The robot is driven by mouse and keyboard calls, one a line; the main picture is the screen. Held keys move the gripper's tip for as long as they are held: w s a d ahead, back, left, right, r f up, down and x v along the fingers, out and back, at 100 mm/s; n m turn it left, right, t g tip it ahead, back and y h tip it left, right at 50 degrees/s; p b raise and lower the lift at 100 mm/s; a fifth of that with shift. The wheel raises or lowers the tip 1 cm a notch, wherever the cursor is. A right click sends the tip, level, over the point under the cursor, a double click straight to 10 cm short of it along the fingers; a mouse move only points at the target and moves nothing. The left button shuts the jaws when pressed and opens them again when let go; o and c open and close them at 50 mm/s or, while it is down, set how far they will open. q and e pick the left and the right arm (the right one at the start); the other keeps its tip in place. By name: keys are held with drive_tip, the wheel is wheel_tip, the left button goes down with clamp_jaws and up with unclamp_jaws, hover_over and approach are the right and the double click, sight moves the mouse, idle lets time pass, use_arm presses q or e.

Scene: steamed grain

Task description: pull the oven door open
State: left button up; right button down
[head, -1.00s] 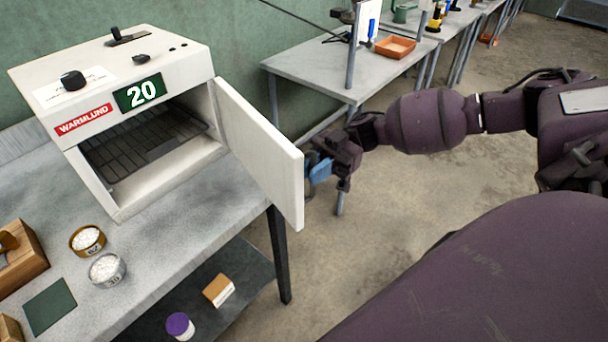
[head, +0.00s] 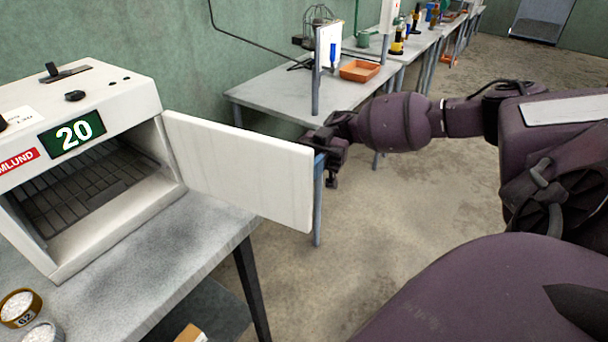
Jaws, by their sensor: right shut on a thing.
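The white oven (head: 95,115) stands on the grey table at the left, with a green "20" label on its front. Its door (head: 240,172) is swung wide open, hinged at the oven's right side, and the wire rack (head: 80,190) shows inside. My right gripper (head: 322,160) is at the door's outer edge, on its far side. It is shut on the door's handle, which is mostly hidden behind the door panel; a bit of blue shows there. My left gripper is not in view.
The grey table (head: 150,265) bears two bowls of white grain (head: 20,307) at lower left. Behind the door stands another table (head: 290,95) with an orange tray (head: 360,71). Open concrete floor (head: 430,200) lies to the right.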

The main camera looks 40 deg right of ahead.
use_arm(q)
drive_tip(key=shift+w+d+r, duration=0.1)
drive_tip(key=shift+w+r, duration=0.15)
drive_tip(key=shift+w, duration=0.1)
use_arm(e)
drive_tip(key=shift+w+d, duration=0.1)
drive_tip(key=shift+d, duration=0.05)
drive_tip(key=c, duration=1.1)
unclamp_jaws()
drive_tip(key=shift+c, duration=0.2)
use_arm(q)
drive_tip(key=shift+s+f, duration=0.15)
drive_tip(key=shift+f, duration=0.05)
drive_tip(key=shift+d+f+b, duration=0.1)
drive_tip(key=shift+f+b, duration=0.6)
drive_tip(key=shift+b, duration=0.45)
use_arm(e)
drive_tip(key=v, duration=1)
drive_tip(key=shift+d, duration=0.35)
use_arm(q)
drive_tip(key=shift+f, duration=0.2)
use_arm(e)
drive_tip(key=shift+w, duration=0.15)
